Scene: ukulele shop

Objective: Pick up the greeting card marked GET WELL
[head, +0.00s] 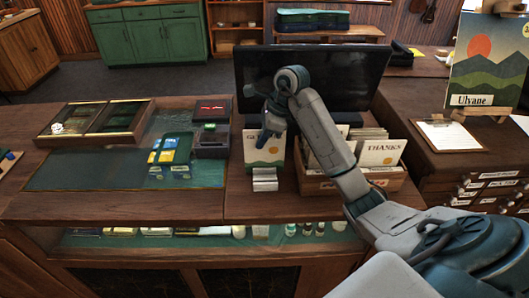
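My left gripper is not in view.
A dark monitor (350,80) stands behind the card and box. Left are small dark boxes (211,140), blue and yellow packs (170,148) and an open wooden case (97,120). A clipboard (447,134) lies at right. The counter's front left is clear.

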